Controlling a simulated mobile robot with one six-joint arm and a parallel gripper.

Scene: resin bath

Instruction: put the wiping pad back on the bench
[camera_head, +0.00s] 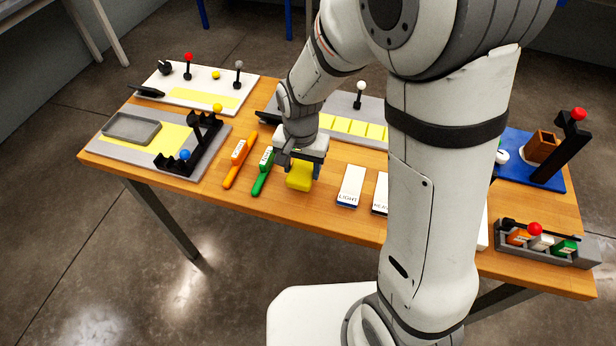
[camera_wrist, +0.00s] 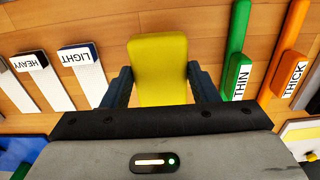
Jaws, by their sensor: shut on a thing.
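The wiping pad is a yellow block (camera_head: 299,176), seen in the head view at the middle of the wooden bench (camera_head: 330,208). My gripper (camera_head: 300,160) is shut on it from above. In the wrist view the yellow pad (camera_wrist: 160,68) sits between the two dark fingers of my gripper (camera_wrist: 160,88). The pad is low over the bench top; I cannot tell whether it touches the wood. Its upper part is hidden by the gripper in the head view.
Left of the pad lie a green THIN tool (camera_head: 262,172) and an orange THICK tool (camera_head: 240,160). Right of it lie white LIGHT (camera_head: 351,185) and HEAVY (camera_head: 381,193) pieces. A grey board (camera_head: 217,149) stands further left. Bare wood surrounds the pad's front side.

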